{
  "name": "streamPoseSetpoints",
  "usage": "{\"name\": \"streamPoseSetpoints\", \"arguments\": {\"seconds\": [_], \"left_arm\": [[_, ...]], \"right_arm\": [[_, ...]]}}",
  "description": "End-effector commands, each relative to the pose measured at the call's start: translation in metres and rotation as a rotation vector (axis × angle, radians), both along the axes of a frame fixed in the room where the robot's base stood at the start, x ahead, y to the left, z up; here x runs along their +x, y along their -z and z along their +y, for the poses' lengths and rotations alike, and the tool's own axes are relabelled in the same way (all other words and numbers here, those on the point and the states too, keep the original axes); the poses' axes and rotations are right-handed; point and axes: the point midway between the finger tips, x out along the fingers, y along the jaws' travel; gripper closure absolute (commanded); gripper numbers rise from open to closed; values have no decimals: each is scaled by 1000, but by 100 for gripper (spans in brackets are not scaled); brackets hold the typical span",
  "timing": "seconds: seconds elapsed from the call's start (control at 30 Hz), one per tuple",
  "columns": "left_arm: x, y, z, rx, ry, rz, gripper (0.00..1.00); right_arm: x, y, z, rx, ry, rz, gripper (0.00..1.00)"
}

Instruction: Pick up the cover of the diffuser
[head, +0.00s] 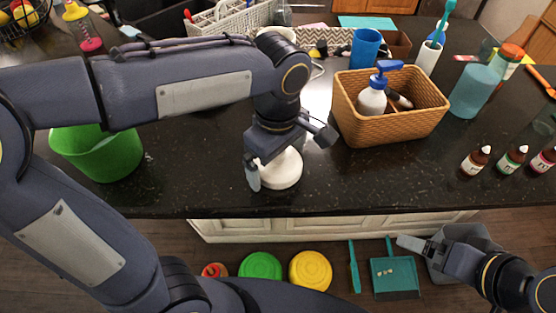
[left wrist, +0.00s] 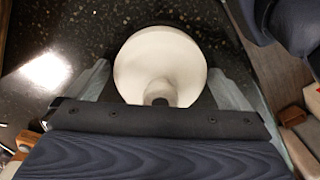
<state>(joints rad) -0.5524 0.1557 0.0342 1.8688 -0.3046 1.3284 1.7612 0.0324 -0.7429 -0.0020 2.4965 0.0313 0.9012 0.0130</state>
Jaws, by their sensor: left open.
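The diffuser cover (head: 280,170) is a white, rounded piece on the dark counter near its front edge. It also shows in the left wrist view (left wrist: 160,62) as a white disc with a narrower neck toward my gripper. My left gripper (head: 285,165) is right over it, pointing down, with its jaws apart. In the left wrist view my left gripper (left wrist: 162,88) has one finger on each side of the cover. I cannot tell whether the fingers touch it. My right gripper (head: 412,243) is low at the right, in front of the counter; its jaw opening is unclear.
A wicker basket (head: 390,125) with a blue-topped pump bottle stands right of my left gripper. A green bucket (head: 98,155) stands at left. Small dropper bottles (head: 475,161) and a teal bottle (head: 474,90) stand at right. A teal dustpan (head: 395,279) lies on the floor.

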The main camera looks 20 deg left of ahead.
Motion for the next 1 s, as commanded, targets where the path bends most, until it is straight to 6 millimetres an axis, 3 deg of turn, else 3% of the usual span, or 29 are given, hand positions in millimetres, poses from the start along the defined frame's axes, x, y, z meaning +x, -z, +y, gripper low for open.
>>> {"name": "streamPoseSetpoints", "arguments": {"seconds": [0.07,0.37,0.77,0.93,1.0], "left_arm": [[0,0,0,0,0,0,0],[0,0,0,0,0,0,38],[1,-9,0,-2,0,-2,39],[1,-32,-1,-5,0,-4,39],[-9,-43,3,-4,2,-6,39]], "right_arm": [[0,0,0,0,0,0,0],[0,0,0,0,0,0,0],[0,0,0,0,0,0,0],[0,-1,0,0,0,0,0],[0,1,0,0,0,0,0]]}}
